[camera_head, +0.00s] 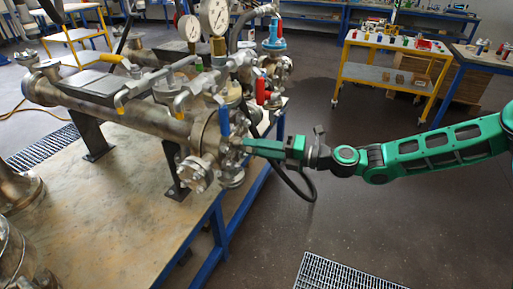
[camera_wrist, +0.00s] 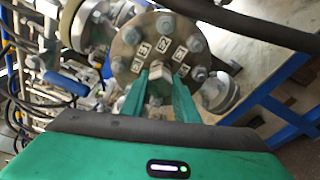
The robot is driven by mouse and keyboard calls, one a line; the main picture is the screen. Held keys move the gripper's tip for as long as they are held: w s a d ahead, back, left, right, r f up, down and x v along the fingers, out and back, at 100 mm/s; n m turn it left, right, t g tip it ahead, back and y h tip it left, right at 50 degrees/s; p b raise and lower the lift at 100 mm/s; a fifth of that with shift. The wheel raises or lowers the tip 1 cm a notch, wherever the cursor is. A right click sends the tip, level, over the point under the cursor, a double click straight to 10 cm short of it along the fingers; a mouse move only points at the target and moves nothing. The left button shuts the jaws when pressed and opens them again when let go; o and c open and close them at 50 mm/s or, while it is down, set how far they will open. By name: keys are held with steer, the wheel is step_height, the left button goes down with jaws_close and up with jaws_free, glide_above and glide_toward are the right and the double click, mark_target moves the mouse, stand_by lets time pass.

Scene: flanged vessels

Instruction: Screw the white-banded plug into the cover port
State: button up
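My gripper (camera_wrist: 158,84) reaches the end cover (camera_wrist: 128,45) of the flanged vessel. Its two green fingers close in on a small pale block-like piece, seemingly the plug (camera_wrist: 157,73), at the lower part of the cover. Whether the piece sits in a port or just in front of it I cannot tell, and no white band is clear. The cover is a round metal plate with bolts around its rim and several small black-and-white labels. In the head view my gripper (camera_head: 246,145) meets the vessel's right end, and the plug is too small to make out.
The long vessel (camera_head: 130,122) lies on a blue-framed bench (camera_head: 110,225). Gauges (camera_head: 214,18), a blue-handled valve (camera_head: 224,120) and red-handled valves (camera_head: 262,90) crowd around the cover. A black hose (camera_wrist: 245,25) crosses above.

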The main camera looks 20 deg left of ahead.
steer(key=o, duration=0.4)
steer(key=shift+w+d+f, duration=0.15)
steer(key=shift+w+f, duration=0.1)
steer(key=shift+w, duration=0.2)
steer(key=shift+s, duration=0.25)
steer(key=shift+r, duration=0.1)
steer(key=d, duration=1)
steer(key=shift+w+d+r, duration=0.15)
steer(key=shift+w+d, duration=0.1)
steer(key=shift+d, duration=0.1)
steer(key=shift+c, duration=0.2)
